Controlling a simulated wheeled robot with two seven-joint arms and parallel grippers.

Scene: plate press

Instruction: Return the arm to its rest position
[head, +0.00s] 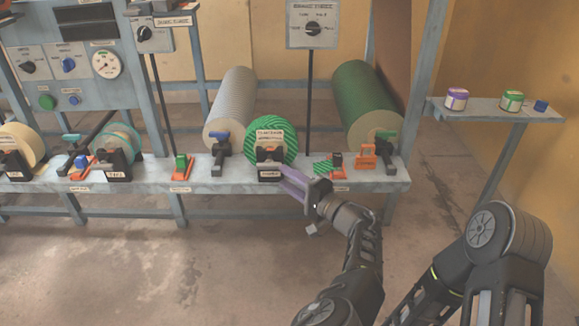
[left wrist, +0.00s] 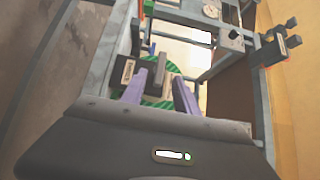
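My left gripper (head: 284,184), with purple fingers, is at the front edge of the bench, just below and right of the striped green disc (head: 285,140) in its black holder (head: 268,160). The left wrist view shows the two fingers (left wrist: 160,80) apart with nothing clearly held. Beyond them are the green disc (left wrist: 172,68) and its dark holder (left wrist: 120,73), partly hidden by the fingers. Whether the fingers touch the holder I cannot tell. My left arm reaches in from the lower right of the head view. My right gripper is not in view.
The blue-grey bench (head: 230,180) carries a grey ribbed roller (head: 232,100), a green roller (head: 362,100) and an orange stand (head: 365,155). A side shelf (head: 480,112) holds small tins. Upright posts rise from the bench. The floor (head: 150,265) in front is clear.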

